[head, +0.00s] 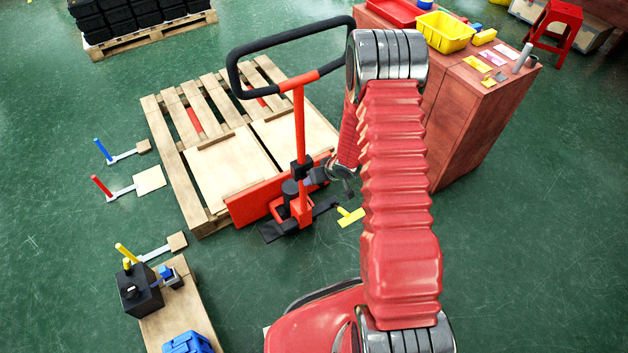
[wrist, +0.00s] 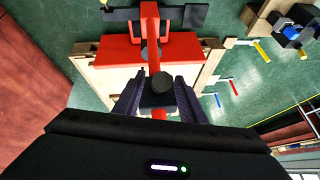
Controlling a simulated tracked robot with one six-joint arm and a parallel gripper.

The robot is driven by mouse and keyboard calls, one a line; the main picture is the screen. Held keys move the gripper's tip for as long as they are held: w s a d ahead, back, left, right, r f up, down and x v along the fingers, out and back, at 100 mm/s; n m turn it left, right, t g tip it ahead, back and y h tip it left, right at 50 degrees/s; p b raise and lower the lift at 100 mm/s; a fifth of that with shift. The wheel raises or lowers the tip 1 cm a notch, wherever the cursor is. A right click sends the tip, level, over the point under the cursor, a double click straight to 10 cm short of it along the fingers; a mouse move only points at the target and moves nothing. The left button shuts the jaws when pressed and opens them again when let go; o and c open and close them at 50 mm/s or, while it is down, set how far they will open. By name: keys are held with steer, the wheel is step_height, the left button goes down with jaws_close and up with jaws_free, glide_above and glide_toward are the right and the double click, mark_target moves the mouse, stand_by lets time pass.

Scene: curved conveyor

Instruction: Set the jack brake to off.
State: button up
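The red pallet jack (head: 299,120) stands at the near edge of the wooden pallet, with a black loop handle (head: 233,65) on its upright red column. A black block and a black cylinder (head: 290,188) sit low on the column. I cannot tell which part is the brake or how it is set. My gripper (head: 315,177) is beside the lower column, partly hidden by my arm. In the wrist view my gripper (wrist: 159,82) has its two dark fingers apart, with a black round part (wrist: 160,83) between or just beyond the tips. Contact cannot be made out.
The wooden pallet (head: 176,170) lies behind the jack. A yellow piece (head: 350,216) is on the floor right of it. Blue (head: 102,150), red (head: 101,186) and yellow (head: 126,253) levers stand at left.

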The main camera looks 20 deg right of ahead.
steer(key=shift+s, duration=0.1)
steer(key=v, duration=1.3)
steer(key=shift+r, duration=0.35)
stand_by(0.4)
